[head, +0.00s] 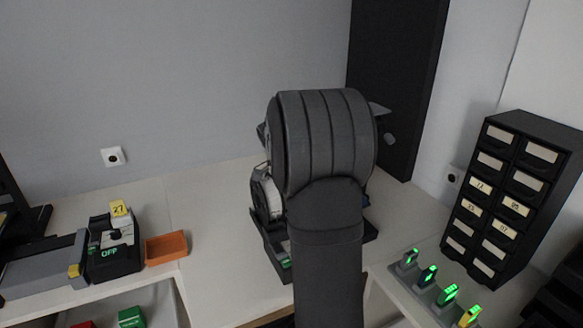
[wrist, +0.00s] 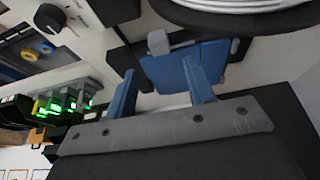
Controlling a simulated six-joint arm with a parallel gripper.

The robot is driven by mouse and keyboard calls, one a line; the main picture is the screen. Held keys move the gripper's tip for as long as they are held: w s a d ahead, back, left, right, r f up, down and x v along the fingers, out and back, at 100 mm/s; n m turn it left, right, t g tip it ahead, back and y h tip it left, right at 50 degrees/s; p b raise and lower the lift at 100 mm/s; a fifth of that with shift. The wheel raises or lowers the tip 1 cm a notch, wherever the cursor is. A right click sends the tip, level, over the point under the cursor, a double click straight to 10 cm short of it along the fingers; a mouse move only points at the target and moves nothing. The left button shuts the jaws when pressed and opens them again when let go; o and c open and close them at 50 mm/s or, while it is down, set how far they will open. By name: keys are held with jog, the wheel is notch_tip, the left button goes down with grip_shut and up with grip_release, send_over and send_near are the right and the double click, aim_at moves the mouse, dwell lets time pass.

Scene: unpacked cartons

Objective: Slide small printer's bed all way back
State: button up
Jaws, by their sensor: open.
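The small printer (head: 281,262) stands on the table in the middle of the head view, mostly hidden behind my arm. Its dark base and part of a spool show at the left of the arm. In the wrist view, my gripper (wrist: 160,68) is open, with its two blue fingers apart. A flat blue part (wrist: 170,72) with a grey tab lies beyond and between the fingertips; it may be the printer's bed, but I cannot tell for sure. I cannot tell whether the fingers touch it. The fingertips are hidden in the head view.
A spool (wrist: 245,12) overhangs the fingers at the top of the wrist view. A larger machine (head: 112,250) and an orange tray (head: 166,247) stand at left. Green-lit devices (head: 428,274) and a drawer cabinet (head: 507,200) are at right.

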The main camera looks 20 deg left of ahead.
jog(key=v, duration=1.1)
jog(key=shift+c, duration=0.4)
jog(key=shift+d, duration=0.1)
jog(key=c, duration=0.7)
jog(key=shift+w+d+f, duration=0.1)
jog(key=shift+d+f, duration=0.15)
grip_shut()
jog(key=w+d+f+m+t+y, duration=0.1)
jog(key=w+d+f+m+y, duration=0.15)
jog(key=d+m, duration=0.55)
jog(key=w+d+f+m+t+y, duration=0.1)
jog(key=d+f+m+y, duration=0.3)
jog(key=d, duration=0.8)
jog(key=w+d+f+m+t+y, duration=0.1)
jog(key=d+f+m+y, duration=0.4)
jog(key=d, duration=0.6)
jog(key=shift+m+h, duration=0.5)
jog(key=shift+h, duration=0.45)
jog(key=x, duration=0.6)
jog(key=r+x, duration=0.1)
jog(key=x, duration=0.2)
jog(key=shift+w+a+f, duration=0.25)
jog(key=shift+w+a, duration=0.25)
jog(key=shift+a, duration=0.1)
jog(key=shift+w+a+r, duration=0.1)
jog(key=shift+w+a, duration=1.15)
jog(key=shift+w, duration=0.05)
